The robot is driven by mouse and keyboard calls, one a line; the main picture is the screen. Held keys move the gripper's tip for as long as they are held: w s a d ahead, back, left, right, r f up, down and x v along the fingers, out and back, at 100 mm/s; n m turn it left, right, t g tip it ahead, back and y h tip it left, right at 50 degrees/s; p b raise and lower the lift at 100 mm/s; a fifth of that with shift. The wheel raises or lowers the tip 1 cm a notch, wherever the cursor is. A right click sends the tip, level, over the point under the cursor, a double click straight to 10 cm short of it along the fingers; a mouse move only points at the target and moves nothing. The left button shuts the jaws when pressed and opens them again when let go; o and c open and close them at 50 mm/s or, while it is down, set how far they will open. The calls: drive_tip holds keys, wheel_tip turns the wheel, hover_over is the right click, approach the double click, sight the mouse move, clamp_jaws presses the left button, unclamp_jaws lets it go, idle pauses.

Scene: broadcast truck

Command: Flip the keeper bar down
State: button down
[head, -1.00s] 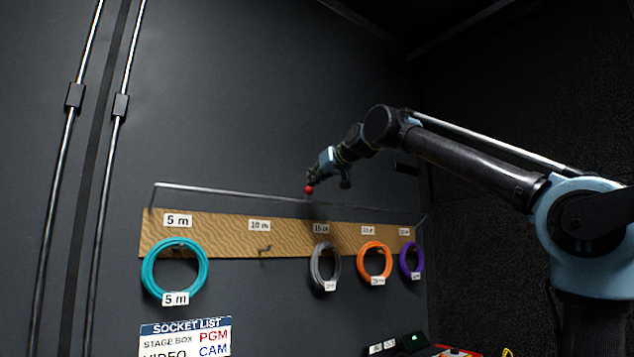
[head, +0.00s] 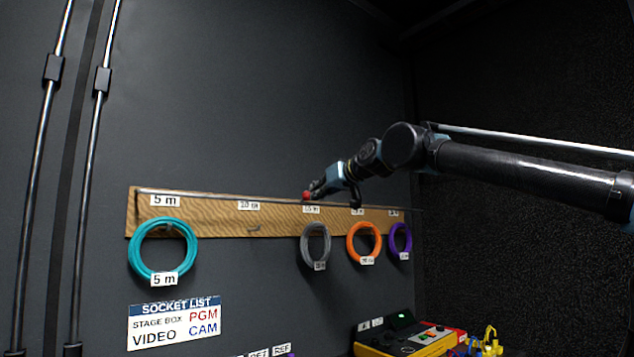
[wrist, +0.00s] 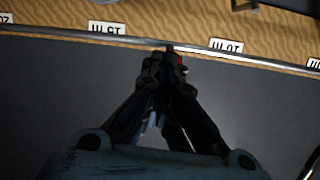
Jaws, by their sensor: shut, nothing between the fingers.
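The keeper bar (head: 215,195) is a thin metal rod running across the upper part of the wooden hook board (head: 200,232), at the height of the length labels. Its red knob (head: 306,196) is near the middle. In the wrist view the bar (wrist: 60,35) crosses just beyond my fingertips, and part of the red knob (wrist: 180,62) shows beside them. My gripper (head: 313,191) is shut with nothing between its fingers, right at the knob; its closed tips show in the wrist view (wrist: 165,65). I cannot tell whether they touch the bar.
Teal (head: 162,251), grey (head: 315,245), orange (head: 364,242) and purple (head: 401,240) cable coils hang below the bar. The 10 m hook (head: 254,229) is empty. A socket list sign (head: 175,322) is below. A yellow and red box (head: 410,340) stands at lower right.

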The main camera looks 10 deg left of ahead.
wheel_tip(320, 180, down, 8)
drive_tip(key=shift+w+a, duration=0.2)
drive_tip(key=shift+a, duration=0.15)
drive_tip(key=shift+r, duration=0.1)
drive_tip(key=shift+r, duration=0.1)
idle(0.5)
